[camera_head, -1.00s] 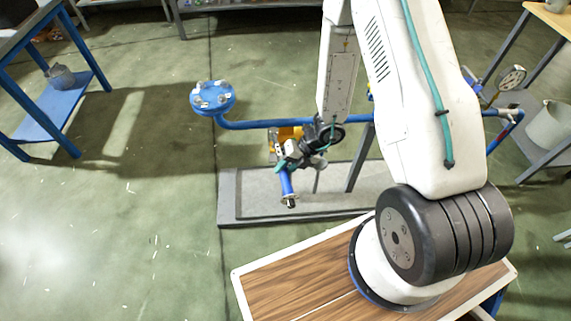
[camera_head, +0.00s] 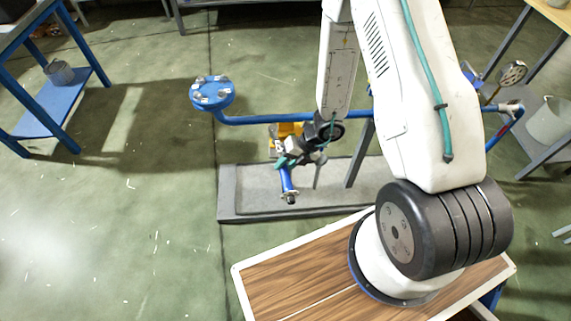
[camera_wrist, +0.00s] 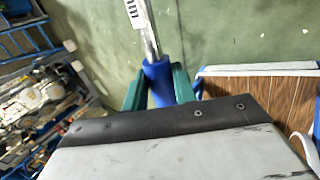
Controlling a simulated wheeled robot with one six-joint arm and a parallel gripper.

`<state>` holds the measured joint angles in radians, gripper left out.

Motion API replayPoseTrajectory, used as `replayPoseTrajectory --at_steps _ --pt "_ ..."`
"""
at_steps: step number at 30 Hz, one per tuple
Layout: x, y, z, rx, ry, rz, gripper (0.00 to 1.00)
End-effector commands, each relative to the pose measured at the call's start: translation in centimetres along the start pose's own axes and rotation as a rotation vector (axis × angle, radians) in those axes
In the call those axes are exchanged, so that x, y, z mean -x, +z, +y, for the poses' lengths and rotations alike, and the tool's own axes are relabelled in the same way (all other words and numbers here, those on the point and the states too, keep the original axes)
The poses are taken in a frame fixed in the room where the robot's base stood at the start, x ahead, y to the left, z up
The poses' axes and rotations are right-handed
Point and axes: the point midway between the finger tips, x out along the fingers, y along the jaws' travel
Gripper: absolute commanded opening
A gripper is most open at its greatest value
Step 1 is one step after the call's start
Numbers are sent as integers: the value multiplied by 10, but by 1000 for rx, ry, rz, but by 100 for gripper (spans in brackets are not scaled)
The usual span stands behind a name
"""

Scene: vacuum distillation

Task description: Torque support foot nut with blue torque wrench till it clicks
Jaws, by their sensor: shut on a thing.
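My gripper (camera_wrist: 158,88) is shut on the blue handle of the torque wrench (camera_wrist: 161,68), its teal fingers on either side of it. The bright metal shaft with a scale runs up out of the wrist view. In the head view, my gripper (camera_head: 292,158) hangs over the grey base of the pipe stand, and the wrench's blue handle (camera_head: 287,180) points down toward the camera. The support foot nut cannot be made out in either view; the wrench's head is not visible, so I cannot tell whether it is on a nut.
A blue pipe (camera_head: 255,123) with a bolted round flange (camera_head: 212,93) crosses behind my gripper. A yellow part (camera_head: 287,133) sits close behind it. The stand's grey base (camera_head: 228,200) lies below. A gauge (camera_head: 512,72) is at right. Open floor lies left.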

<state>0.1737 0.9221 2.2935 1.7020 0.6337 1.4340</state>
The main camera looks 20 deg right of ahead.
Motion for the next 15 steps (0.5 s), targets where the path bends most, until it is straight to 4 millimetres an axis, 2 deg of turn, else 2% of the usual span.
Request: replayPoseTrajectory --at_steps 15 --pt "-8 0 -6 0 1 0 0"
